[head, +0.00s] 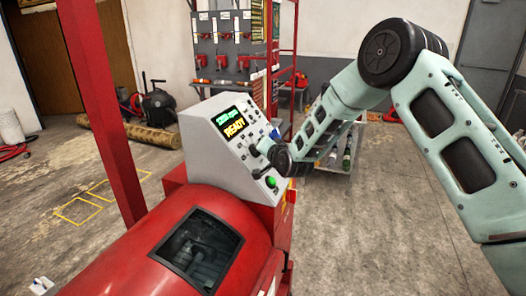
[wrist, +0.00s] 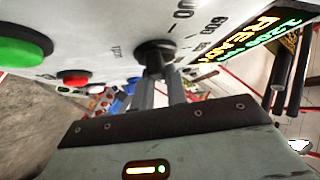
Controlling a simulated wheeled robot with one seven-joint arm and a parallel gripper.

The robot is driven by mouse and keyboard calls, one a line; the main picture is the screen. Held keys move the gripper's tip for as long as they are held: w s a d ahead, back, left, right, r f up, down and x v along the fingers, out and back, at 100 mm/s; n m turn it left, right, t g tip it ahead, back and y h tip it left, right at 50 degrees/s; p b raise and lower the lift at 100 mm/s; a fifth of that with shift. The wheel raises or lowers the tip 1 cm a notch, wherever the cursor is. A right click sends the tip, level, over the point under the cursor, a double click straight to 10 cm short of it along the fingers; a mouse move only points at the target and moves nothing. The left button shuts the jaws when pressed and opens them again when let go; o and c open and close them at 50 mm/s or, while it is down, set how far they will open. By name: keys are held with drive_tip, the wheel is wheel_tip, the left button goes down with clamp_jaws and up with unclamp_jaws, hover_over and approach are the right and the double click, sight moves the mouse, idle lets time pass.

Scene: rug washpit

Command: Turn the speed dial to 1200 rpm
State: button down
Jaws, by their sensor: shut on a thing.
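The speed dial (wrist: 155,53) is a black knob on the sloped white control panel (head: 208,135). My gripper (wrist: 161,88) is shut on the dial, one finger on each side, in the wrist view. In the head view my gripper (head: 264,147) is against the panel's right part and hides the dial. The display (head: 231,122) shows READY in yellow below a green line that seems to read 1200 rpm. The dial's pointer cannot be made out.
A green button (wrist: 22,45) and a red button (wrist: 74,77) sit beside the dial on the panel. The red machine drum (head: 150,240) with a dark window lies in front. A red post (head: 95,100) stands at left. Open concrete floor lies at right.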

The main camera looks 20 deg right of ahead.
drive_tip(key=shift+m+g+h, duration=0.5)
drive_tip(key=shift+m+h, duration=0.2)
drive_tip(key=shift+m, duration=0.4)
drive_tip(key=c, duration=1.4)
unclamp_jaws()
drive_tip(key=shift+r, duration=0.1)
drive_tip(key=a+b+v, duration=0.1)
drive_tip(key=b+v, duration=0.3)
drive_tip(key=v, duration=1.3)
drive_tip(key=shift+s+d+r+b, duration=0.15)
drive_tip(key=shift+d+r+b, duration=0.05)
drive_tip(key=shift+d+b, duration=0.15)
